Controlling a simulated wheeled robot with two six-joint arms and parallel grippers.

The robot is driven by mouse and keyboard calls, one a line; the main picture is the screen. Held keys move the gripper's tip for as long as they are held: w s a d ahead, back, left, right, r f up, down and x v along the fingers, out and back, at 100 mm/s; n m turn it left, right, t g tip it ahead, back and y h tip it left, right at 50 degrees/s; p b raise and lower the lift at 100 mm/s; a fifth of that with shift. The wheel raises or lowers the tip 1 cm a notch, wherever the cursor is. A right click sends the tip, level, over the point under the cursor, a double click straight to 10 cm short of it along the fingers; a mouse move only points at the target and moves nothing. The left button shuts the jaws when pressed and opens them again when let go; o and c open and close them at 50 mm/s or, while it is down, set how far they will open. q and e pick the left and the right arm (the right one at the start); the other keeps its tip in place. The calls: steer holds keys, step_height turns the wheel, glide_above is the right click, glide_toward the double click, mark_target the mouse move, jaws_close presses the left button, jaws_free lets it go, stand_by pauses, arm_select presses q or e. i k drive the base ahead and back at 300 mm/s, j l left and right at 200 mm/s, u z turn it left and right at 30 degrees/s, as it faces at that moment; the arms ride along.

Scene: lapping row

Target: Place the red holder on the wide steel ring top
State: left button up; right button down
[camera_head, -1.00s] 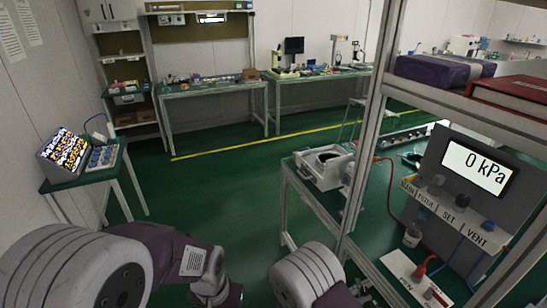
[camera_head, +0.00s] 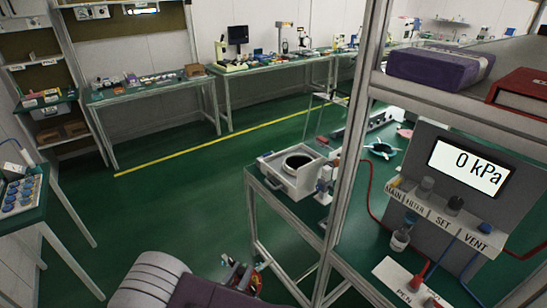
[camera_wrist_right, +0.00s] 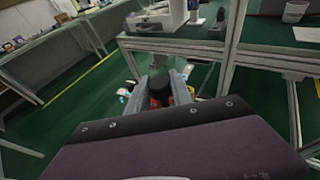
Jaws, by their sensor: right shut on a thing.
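My right gripper (camera_head: 244,280) shows at the bottom of the head view, partly hidden by my own arm, over the floor left of the bench. In the right wrist view my right gripper (camera_wrist_right: 160,88) is shut on a small dark and red thing, which looks like the red holder (camera_wrist_right: 157,102). Only a little of its red shows between the fingers. A wide steel ring top cannot be made out for certain. My left gripper is not in view.
A white box machine (camera_head: 292,172) with a dark round opening stands on the green bench. A metal frame post (camera_head: 350,150) rises beside it. A gauge panel reading 0 kPa (camera_head: 468,165) is at the right. Open green floor (camera_head: 170,215) lies to the left.

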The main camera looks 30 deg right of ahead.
mark_target(300, 165)
steer(key=i+j+z, duration=0.1)
steer(key=i+z, duration=0.35)
steer(key=i+j+z, duration=0.2)
steer(key=i+z, duration=0.2)
steer(key=i+j+z, duration=0.2)
steer(key=i, duration=0.15)
steer(key=i+j+z, duration=0.25)
steer(key=i, duration=0.1)
